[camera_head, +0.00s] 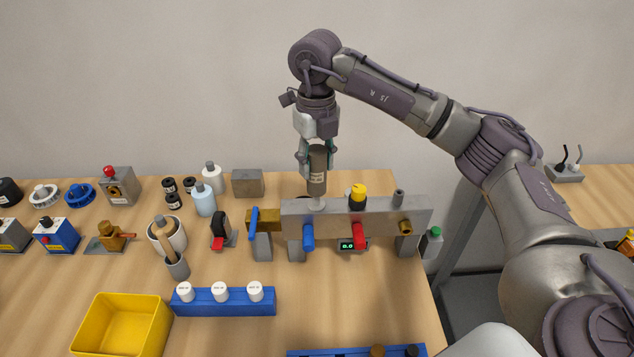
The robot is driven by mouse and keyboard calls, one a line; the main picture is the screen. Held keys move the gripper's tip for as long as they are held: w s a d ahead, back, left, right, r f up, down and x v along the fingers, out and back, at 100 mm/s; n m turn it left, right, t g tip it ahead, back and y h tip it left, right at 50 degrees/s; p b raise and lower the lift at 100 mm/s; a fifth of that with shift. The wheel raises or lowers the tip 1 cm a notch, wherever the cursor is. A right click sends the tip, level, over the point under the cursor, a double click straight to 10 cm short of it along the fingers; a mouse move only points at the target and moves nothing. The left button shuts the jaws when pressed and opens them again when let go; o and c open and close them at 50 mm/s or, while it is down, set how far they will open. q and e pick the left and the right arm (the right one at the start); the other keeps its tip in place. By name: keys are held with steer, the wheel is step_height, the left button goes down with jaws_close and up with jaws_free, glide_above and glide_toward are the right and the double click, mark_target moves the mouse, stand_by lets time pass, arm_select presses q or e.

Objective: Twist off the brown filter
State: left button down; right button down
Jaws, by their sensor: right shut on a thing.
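The brown filter (317,172) is a grey-brown cylinder with a small pale label. It stands upright over the left part of the grey manifold block (380,216), just above a pale fitting on its top. I cannot tell whether its lower end touches that fitting. My right gripper (317,150) points straight down from above and is shut on the upper part of the filter. The fingers partly hide the filter's top. My left gripper is not in view.
A yellow bin (123,325) and a blue rack (222,303) with white caps stand in front. Bottles and several devices fill the left side.

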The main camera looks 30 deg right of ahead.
mark_target(316, 150)
steer(key=shift+r+p, duration=0.95)
steer(key=shift+r, duration=0.6)
